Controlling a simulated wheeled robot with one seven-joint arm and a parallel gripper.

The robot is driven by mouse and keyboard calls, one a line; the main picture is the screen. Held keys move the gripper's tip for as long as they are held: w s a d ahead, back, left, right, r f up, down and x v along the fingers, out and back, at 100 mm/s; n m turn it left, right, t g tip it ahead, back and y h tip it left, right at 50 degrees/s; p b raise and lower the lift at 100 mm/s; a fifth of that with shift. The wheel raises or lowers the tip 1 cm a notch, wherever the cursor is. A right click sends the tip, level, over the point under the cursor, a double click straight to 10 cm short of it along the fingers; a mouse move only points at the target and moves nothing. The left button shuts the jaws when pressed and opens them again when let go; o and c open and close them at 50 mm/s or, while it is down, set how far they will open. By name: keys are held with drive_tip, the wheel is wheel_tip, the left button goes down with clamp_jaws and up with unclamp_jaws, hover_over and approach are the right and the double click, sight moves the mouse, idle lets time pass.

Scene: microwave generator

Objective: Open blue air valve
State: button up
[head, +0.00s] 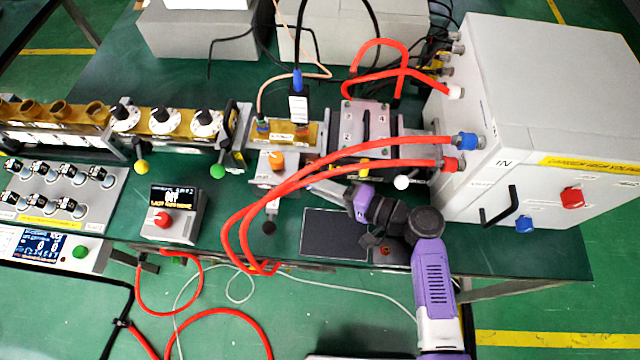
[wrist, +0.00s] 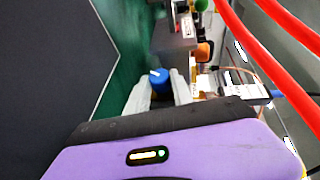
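A blue knob (wrist: 159,81) with a white mark shows in the wrist view, between the two pale fingertips of my gripper (wrist: 160,86). One finger is on each side of it, with little or no gap. I cannot tell whether the fingers press on it. In the head view my gripper (head: 322,188) reaches left over the bench, below the orange knob (head: 276,160). The blue knob between the fingers cannot be made out there. Another blue knob (head: 524,224) sits on the front of the large white box (head: 545,100), apart from my gripper.
Red hoses (head: 330,160) arch from the box over the area by my gripper and also show in the wrist view (wrist: 285,40). A dark flat panel (head: 335,234) lies beside my gripper. A small box with a red button (head: 163,220) stands further left.

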clamp_jaws()
drive_tip(key=r+h+p, duration=0.1)
drive_tip(key=p, duration=0.2)
drive_tip(key=shift+a+n+g, duration=0.1)
drive_tip(key=shift+n+g, duration=0.2)
drive_tip(key=shift+f+h+p, duration=0.15)
drive_tip(key=shift+h+p, duration=0.75)
drive_tip(key=shift+p, duration=0.25)
drive_tip(key=shift+f, duration=0.1)
drive_tip(key=o, duration=0.6)
unclamp_jaws()
drive_tip(key=shift+o, duration=0.2)
drive_tip(key=shift+b+v, duration=0.6)
drive_tip(key=shift+v, duration=3.35)
